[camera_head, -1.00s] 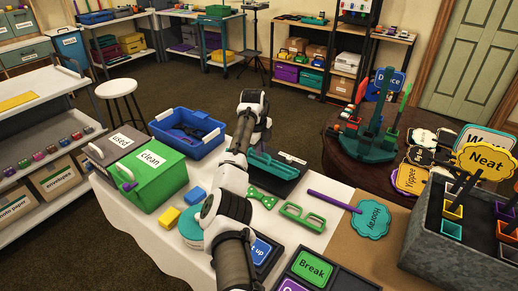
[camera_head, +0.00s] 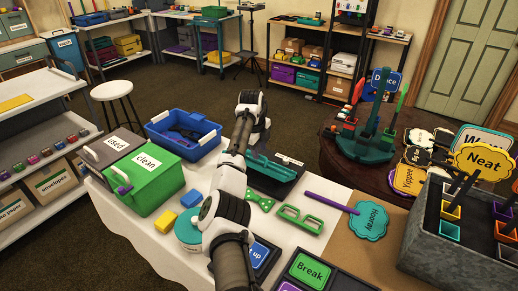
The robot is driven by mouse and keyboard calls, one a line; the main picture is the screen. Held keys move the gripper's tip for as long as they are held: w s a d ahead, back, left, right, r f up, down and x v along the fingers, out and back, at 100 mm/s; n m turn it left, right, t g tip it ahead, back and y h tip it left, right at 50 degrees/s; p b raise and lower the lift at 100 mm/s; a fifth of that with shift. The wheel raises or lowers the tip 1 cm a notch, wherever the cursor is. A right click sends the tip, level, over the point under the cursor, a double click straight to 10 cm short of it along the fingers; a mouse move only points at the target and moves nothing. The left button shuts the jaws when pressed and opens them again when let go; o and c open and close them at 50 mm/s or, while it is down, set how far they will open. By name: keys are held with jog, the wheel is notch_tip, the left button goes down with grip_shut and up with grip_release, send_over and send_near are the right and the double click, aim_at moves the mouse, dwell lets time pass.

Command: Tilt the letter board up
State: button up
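No board is plainly marked as the letter board. A dark framed board (camera_head: 343,281) lies at the front edge of the white table, cut off by the picture's bottom, with a green "Break" sign (camera_head: 309,269) on it. A blue sign ending in "up" (camera_head: 262,253) lies left of it, partly hidden by my arm. A dark tray (camera_head: 283,187) with a teal piece stands farther back, partly behind my arm. My arm rises from the bottom middle over the table and bends at the top. I cannot make out my gripper.
Yellow and blue blocks (camera_head: 192,197), green glasses (camera_head: 300,219) and a teal "Hooray" sign (camera_head: 369,221) lie on the table (camera_head: 160,240). A green bin (camera_head: 152,179) and blue tub (camera_head: 184,136) stand left. A grey box of signs (camera_head: 455,250) stands right.

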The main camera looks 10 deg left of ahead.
notch_tip(320, 180, up, 14)
jog(key=s+a+b, duration=0.1)
jog(key=s+b, duration=0.1)
jog(key=b, duration=0.1)
jog(key=shift+s+f, duration=0.25)
